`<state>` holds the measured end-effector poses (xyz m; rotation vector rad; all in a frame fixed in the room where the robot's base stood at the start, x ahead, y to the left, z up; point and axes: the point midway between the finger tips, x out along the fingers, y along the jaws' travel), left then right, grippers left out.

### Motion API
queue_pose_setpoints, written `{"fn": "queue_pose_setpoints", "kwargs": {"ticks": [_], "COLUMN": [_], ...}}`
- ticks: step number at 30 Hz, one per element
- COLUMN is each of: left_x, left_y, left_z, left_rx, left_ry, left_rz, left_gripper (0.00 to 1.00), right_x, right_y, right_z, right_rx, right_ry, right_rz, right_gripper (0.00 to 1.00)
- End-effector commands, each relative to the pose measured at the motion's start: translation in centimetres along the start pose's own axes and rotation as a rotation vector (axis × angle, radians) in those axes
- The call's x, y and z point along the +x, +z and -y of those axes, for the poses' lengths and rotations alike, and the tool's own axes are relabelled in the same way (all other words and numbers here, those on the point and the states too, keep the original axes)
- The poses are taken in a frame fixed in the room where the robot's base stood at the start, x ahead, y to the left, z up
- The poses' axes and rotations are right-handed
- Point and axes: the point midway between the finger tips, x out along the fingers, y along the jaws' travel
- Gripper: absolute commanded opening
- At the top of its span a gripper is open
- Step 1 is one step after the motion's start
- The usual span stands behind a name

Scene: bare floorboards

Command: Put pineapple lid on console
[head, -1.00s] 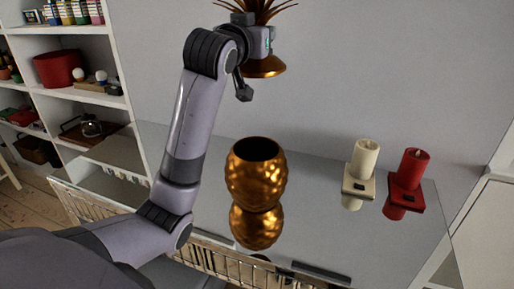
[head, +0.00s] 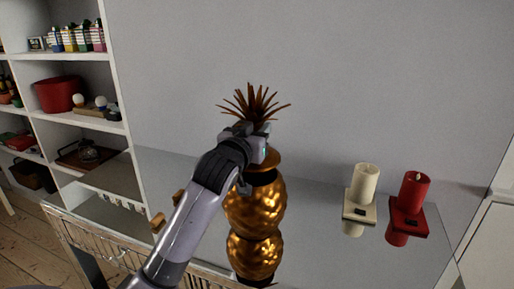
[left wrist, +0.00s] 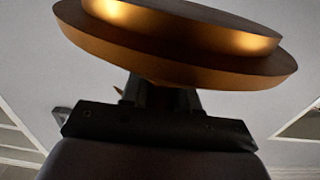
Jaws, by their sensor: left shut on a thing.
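The pineapple lid has brown-orange leaves (head: 253,106) and a copper-gold rim (head: 270,158). My left gripper (head: 258,143) is shut on the lid between leaves and rim, over the gold pineapple jar (head: 256,208). The jar stands upright on the glossy console (head: 315,225), which mirrors it. Part of the jar's dark mouth shows below the lid's rim, so the lid looks apart from it. In the left wrist view the lid's stepped gold underside (left wrist: 180,45) fills the top. The fingertips are hidden there. My right gripper is out of view.
A cream candle (head: 365,183) and a red candle (head: 413,188) stand on square bases to the jar's right. A white shelf unit (head: 118,128) with a red pot (head: 58,94) stands at the left. A grey wall lies behind. The console between jar and candles is clear.

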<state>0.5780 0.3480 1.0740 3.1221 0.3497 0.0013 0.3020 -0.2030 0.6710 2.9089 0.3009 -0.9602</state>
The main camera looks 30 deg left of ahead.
Motion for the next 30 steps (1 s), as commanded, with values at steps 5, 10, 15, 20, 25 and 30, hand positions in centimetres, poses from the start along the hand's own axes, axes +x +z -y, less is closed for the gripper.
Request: {"fn": "queue_pose_setpoints", "kwargs": {"ticks": [5, 10, 15, 20, 25, 30], "left_x": [0.0, 0.0, 0.0, 0.0, 0.0, 0.0], "left_y": [2.4, 3.7, 3.8, 4.1, 4.2, 4.2], "left_z": [0.0, 0.0, 0.0, 0.0, 0.0, 0.0], "left_rx": [-0.001, 0.000, 0.000, 0.000, 0.000, 0.000], "left_ry": [0.000, 0.000, 0.000, 0.000, 0.000, 0.000], "left_rz": [0.005, 0.000, -0.001, -0.001, 0.002, 0.002], "left_gripper": [0.00, 0.00, 0.00, 0.00, 0.55, 0.55], "right_x": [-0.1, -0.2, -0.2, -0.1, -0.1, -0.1], "right_y": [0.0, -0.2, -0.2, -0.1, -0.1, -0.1], "right_z": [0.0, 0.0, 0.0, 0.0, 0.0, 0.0], "right_rx": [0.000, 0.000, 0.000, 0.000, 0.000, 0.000], "right_ry": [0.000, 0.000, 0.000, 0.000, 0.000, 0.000], "right_rz": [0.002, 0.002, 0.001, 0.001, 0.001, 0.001], "right_gripper": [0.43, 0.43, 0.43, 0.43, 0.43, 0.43]}}
